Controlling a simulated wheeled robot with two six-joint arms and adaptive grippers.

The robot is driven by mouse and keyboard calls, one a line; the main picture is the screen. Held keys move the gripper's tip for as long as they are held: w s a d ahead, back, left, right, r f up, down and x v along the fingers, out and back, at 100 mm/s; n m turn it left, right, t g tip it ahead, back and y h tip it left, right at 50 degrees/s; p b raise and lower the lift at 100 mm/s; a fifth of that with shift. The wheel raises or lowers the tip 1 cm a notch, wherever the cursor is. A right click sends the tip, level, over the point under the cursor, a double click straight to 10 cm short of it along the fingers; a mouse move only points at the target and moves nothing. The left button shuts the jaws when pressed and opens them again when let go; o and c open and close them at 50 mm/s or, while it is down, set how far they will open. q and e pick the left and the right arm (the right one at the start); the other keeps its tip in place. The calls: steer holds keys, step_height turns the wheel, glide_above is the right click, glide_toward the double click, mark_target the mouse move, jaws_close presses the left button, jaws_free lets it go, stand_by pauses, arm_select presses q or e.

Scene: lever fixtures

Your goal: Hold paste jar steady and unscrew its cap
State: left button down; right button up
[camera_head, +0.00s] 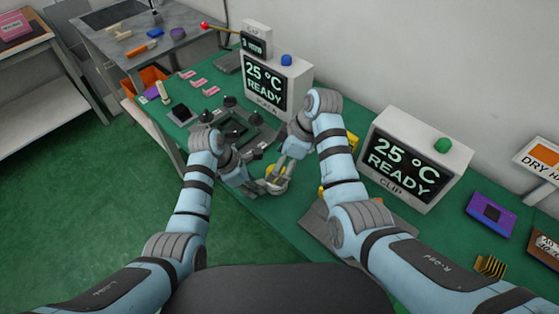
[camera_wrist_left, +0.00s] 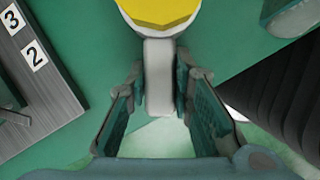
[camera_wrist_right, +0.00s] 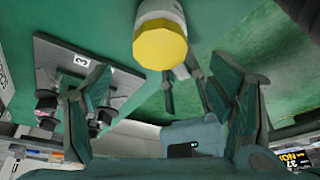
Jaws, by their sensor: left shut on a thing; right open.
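The paste jar has a white body (camera_wrist_right: 160,12) and a yellow faceted cap (camera_wrist_right: 160,45), which is on the jar. The cap also shows at the top of the left wrist view (camera_wrist_left: 160,12) and small between my grippers in the head view (camera_head: 272,170). A pale grey bar (camera_wrist_left: 160,75) extends from the jar between the fingers of my left gripper (camera_wrist_left: 163,95), which is shut on it. My right gripper (camera_wrist_right: 165,95) is open and empty. Its fingers are apart from the cap. In the head view the two grippers partly hide the jar.
A dark fixture plate with posts (camera_head: 235,128) lies left of the grippers. Two display boxes (camera_head: 278,85) (camera_head: 415,160) stand along the back of the green bench. My right arm partly hides yellow items near the right box. A number-marked plate (camera_wrist_left: 40,85) lies beside my left gripper.

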steer(key=shift+f, duration=1.5)
steer(key=c, duration=1.4)
steer(key=n+g, duration=0.1)
steer(key=n, duration=0.1)
steer(key=shift+w+r+n, duration=0.1)
steer(key=shift+w+n, duration=0.05)
steer(key=shift+n, duration=0.15)
steer(key=shift+r, duration=0.95)
